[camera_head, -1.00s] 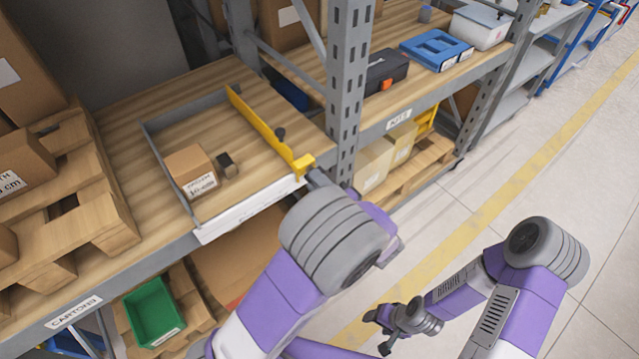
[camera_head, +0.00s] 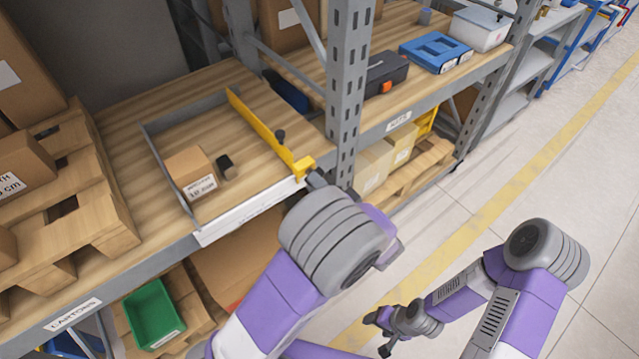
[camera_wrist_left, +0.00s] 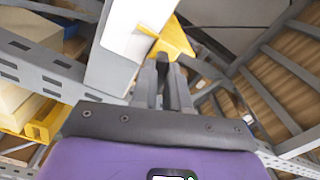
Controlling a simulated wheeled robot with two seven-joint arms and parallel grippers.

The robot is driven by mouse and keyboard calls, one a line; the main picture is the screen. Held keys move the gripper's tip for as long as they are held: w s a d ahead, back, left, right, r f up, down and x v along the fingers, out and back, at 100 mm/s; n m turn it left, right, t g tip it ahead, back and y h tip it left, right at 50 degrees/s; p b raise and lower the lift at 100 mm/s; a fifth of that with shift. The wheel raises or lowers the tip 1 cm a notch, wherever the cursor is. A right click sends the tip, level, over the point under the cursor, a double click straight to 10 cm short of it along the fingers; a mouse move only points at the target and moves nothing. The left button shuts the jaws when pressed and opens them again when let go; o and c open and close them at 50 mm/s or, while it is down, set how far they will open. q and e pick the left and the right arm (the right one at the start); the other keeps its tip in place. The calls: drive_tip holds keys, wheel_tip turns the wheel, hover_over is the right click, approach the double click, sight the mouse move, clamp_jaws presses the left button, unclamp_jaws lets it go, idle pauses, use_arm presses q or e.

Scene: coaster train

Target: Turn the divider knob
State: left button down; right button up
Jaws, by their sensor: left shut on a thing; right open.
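The yellow divider (camera_head: 262,124) runs from back to front along the right side of a grey-framed bay on the wooden shelf. A small black knob (camera_head: 280,135) stands by its front half. My left gripper (camera_head: 314,178) is at the divider's yellow front end (camera_head: 303,167), by the bay's front rail. In the left wrist view my left gripper (camera_wrist_left: 164,62) is shut at this yellow end (camera_wrist_left: 174,40); the exact contact is partly hidden. My right gripper (camera_head: 379,334) is open and empty over the floor, away from the shelf.
A carton (camera_head: 190,172) and a small black block (camera_head: 225,166) sit inside the bay. A grey upright post (camera_head: 346,90) stands just right of the divider. A wooden pallet (camera_head: 80,225) is at the left. A green bin (camera_head: 152,312) is below. The aisle floor is clear.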

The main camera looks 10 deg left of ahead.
use_arm(q)
drive_tip(key=c, duration=1.1)
unclamp_jaws()
drive_tip(key=p+v, duration=0.1)
drive_tip(key=v, duration=0.6)
drive_tip(key=shift+s+d, duration=0.15)
drive_tip(key=shift+d, duration=0.1)
